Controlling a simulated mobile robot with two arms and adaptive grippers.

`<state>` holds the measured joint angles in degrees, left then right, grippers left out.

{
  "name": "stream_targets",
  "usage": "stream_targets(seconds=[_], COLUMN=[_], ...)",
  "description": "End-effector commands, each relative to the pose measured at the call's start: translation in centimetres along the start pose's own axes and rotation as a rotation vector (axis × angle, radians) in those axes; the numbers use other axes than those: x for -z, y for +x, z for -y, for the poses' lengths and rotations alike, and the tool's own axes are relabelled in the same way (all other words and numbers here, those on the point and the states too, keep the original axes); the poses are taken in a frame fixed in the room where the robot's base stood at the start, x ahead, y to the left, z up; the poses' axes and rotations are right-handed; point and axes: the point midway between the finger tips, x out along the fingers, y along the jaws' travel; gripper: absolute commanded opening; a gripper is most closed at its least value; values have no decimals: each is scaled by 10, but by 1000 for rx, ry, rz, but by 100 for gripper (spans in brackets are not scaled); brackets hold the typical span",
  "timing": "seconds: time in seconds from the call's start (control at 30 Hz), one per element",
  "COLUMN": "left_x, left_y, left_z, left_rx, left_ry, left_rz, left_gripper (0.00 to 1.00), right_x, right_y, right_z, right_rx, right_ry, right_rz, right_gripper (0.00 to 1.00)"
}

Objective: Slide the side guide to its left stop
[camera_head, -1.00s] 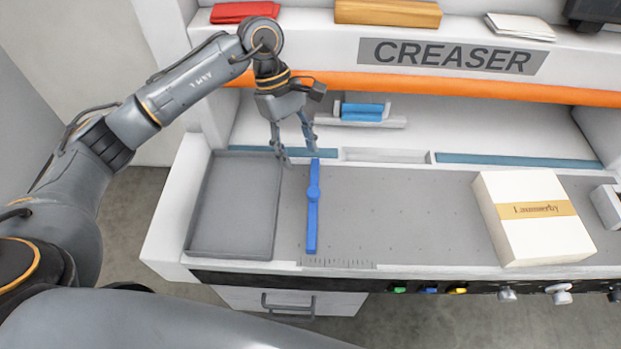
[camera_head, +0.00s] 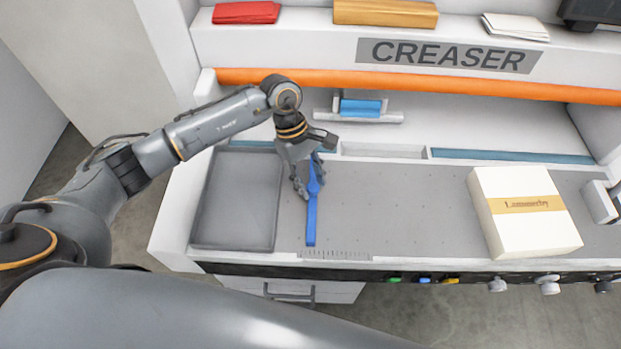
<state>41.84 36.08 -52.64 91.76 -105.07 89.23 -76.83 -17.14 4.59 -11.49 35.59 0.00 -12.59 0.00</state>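The side guide is a blue bar (camera_head: 311,220) with a round knob near its upper middle. It stands front to back on the grey perforated bed, just right of the grey tray. My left gripper (camera_head: 309,188) is over the guide's upper part, pointing down. Its fingers are spread, one left of the bar and the other at the knob's right side, partly hidden. I cannot tell whether either finger touches the guide. A short ruler scale (camera_head: 336,254) is at the bed's front edge, by the guide's near end. My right gripper is out of view.
The shallow grey tray (camera_head: 235,205) lies left of the guide. A white box with a gold band (camera_head: 525,230) sits on the right of the bed. The bed (camera_head: 400,205) between guide and box is clear. An orange bar (camera_head: 420,84) spans above, below the CREASER sign.

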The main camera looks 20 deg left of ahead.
Motion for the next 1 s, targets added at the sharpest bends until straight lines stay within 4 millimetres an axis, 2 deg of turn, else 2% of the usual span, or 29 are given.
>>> stream_targets(seconds=[0.03, 0.17, 0.37, 0.6, 0.93, 0.97, 1.0], left_x=[0, 0, 2, 23, 25, 25, 25], left_y=[0, 0, 0, -6, -10, -10, -10], left_z=[0, 0, 1, 22, 26, 26, 26], left_rx=[0, 0, 0, -1, 4, 4, 4], left_ry=[0, 0, -1, -2, -3, -3, -4], left_rz=[0, 0, -1, -3, -4, -4, -4], left_gripper=[25, 0, 0, 0, 0, 33, 42], right_x=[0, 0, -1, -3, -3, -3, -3], right_y=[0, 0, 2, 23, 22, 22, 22], right_z=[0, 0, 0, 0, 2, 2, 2], right_rx=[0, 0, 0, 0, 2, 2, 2], right_ry=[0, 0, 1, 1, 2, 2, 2], right_rz=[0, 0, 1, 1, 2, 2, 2], right_gripper=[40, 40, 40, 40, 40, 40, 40])
